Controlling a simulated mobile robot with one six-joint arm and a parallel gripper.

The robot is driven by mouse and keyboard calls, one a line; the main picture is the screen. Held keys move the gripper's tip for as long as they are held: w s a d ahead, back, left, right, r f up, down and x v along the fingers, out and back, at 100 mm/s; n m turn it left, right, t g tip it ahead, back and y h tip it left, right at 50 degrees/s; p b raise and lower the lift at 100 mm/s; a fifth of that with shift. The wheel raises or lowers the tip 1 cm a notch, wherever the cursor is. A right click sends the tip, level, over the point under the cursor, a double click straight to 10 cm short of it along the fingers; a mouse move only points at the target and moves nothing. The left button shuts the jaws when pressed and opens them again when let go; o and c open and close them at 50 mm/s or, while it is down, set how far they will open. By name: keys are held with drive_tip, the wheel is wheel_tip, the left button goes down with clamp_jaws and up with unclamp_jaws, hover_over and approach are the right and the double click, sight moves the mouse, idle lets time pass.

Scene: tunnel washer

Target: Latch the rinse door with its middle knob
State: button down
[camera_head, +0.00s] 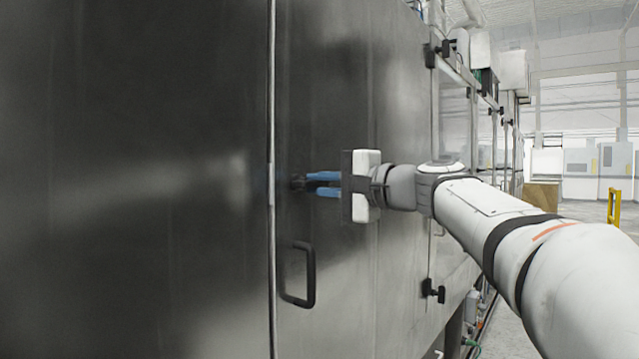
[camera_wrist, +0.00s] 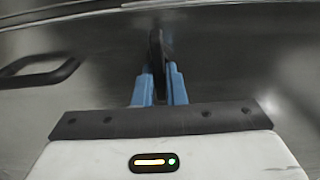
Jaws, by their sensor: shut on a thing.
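The rinse door (camera_head: 345,90) is a dark metal panel with a vertical edge strip along its left side. My gripper (camera_head: 312,184) is at the door near that edge, with its blue fingers shut on a small black knob (camera_head: 297,182). The wrist view shows the black knob (camera_wrist: 157,50) upright between the blue fingers of my gripper (camera_wrist: 160,82). The fingers hide part of the knob, and its latch angle cannot be told. A black pull handle (camera_head: 309,275) is below the gripper; it also shows at the left in the wrist view (camera_wrist: 40,68).
A large dark panel (camera_head: 130,180) fills the left. Other black knobs (camera_head: 433,291) sit further along the machine at right. A yellow post (camera_head: 614,206) stands on the open floor at far right.

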idle(0.4)
drive_tip(key=c, duration=1.5)
unclamp_jaws()
drive_tip(key=shift+d, duration=0.15)
drive_tip(key=b+v, duration=0.1)
drive_tip(key=v, duration=0.6)
drive_tip(key=shift+s+d+b, duration=0.25)
drive_tip(key=shift+b, duration=0.05)
